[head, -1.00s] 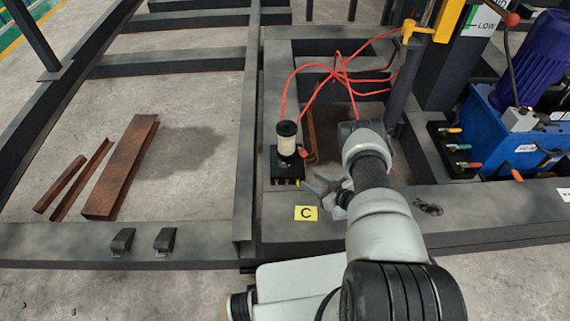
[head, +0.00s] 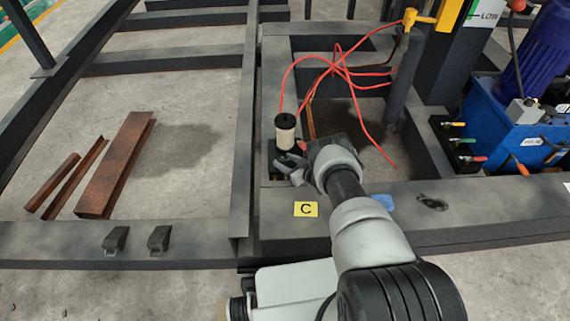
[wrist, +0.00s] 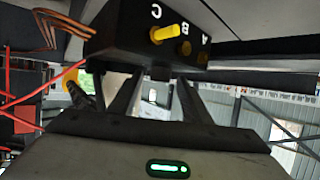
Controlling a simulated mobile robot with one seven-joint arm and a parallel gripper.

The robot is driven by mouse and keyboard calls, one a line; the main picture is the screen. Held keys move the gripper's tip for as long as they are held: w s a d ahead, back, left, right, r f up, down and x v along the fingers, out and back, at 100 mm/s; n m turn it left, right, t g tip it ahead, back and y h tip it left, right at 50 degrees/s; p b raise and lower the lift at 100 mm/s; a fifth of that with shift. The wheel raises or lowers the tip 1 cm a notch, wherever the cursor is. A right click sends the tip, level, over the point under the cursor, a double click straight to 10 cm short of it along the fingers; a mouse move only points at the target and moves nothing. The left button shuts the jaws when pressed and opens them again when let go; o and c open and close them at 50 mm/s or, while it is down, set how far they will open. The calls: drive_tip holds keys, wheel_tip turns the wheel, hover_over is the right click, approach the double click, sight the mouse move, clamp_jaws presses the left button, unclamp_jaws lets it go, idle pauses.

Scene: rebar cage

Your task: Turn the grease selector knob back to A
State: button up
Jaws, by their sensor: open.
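The grease unit (head: 286,132) has a pale cylinder with a black cap on a black block, mostly hidden behind my gripper in the head view. In the wrist view the black block (wrist: 120,35) appears upside down, with letters C, B and A. A yellow peg-like part (wrist: 164,33) sticks out by C; darker brass fittings (wrist: 184,47) sit by B and A. I cannot tell which part is the selector knob. My gripper (head: 288,168) is open at the block's front. Its fingers (wrist: 155,80) point towards the block with nothing seen between them.
A yellow card marked C (head: 306,209) and a blue patch (head: 384,202) lie on the near beam. Red hoses (head: 345,70) loop behind the unit. A blue hydraulic unit (head: 500,125) stands right. Rusty steel pieces (head: 115,165) lie on the floor at left.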

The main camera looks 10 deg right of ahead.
drive_tip(key=shift+w+a, duration=0.15)
drive_tip(key=shift+w, duration=0.05)
drive_tip(key=c, duration=1)
drive_tip(key=shift+w+d+n+g+y, duration=0.1)
drive_tip(key=shift+d+n+g+y, duration=0.1)
drive_tip(key=shift+n+y, duration=0.2)
drive_tip(key=shift+w+d+n+g+y, duration=0.1)
drive_tip(key=shift+n+g+y, duration=0.1)
drive_tip(key=shift+n+y, duration=0.2)
drive_tip(key=shift+c, duration=0.2)
drive_tip(key=shift+n+g+y, duration=0.6)
drive_tip(key=shift+n, duration=0.1)
drive_tip(key=o, duration=1)
drive_tip(key=shift+o, duration=0.2)
